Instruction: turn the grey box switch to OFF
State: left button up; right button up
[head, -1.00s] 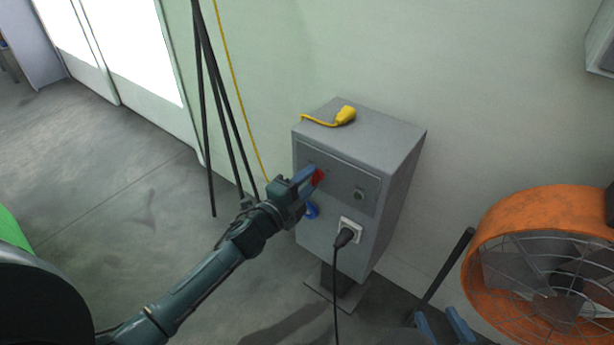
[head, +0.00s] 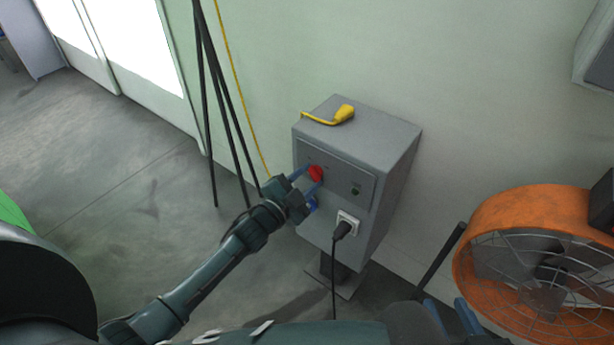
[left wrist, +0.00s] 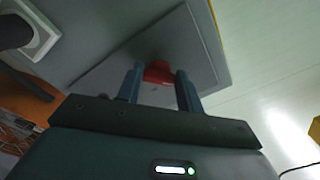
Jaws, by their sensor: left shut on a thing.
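The grey box (head: 395,185) stands on a post against the wall, with a panel on its front. A red switch knob (head: 316,173) sits at the panel's upper left; it also shows in the left wrist view (left wrist: 158,72). My left gripper (head: 309,180) reaches it from the lower left and is shut on it, one blue finger on each side. Whether the knob points to ON or OFF cannot be read. My right gripper (head: 452,318) is at the bottom edge, away from the box, its blue fingers apart and empty.
A white socket with a black plug (head: 344,229) is low on the box front. A yellow connector (head: 343,113) lies on top. An orange fan (head: 530,250) stands at right. Black poles (head: 225,110) lean left of the box.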

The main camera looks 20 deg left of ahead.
jog(key=shift+d+r, duration=0.1)
dwell(0.3)
pick_arm(q)
jog(key=o, duration=1)
jog(key=shift+s, duration=0.1)
jog(key=p+v, duration=0.2)
jog(key=v, duration=1.1)
jog(key=shift+r, duration=0.1)
pick_arm(e)
jog(key=shift+s+d+r+m, duration=0.15)
jog(key=shift+d+r+m, duration=0.05)
jog(key=shift+r, duration=0.4)
jog(key=shift+s+d+r+m, duration=0.15)
jog(key=shift+r+m, duration=0.05)
jog(key=shift+r, duration=0.4)
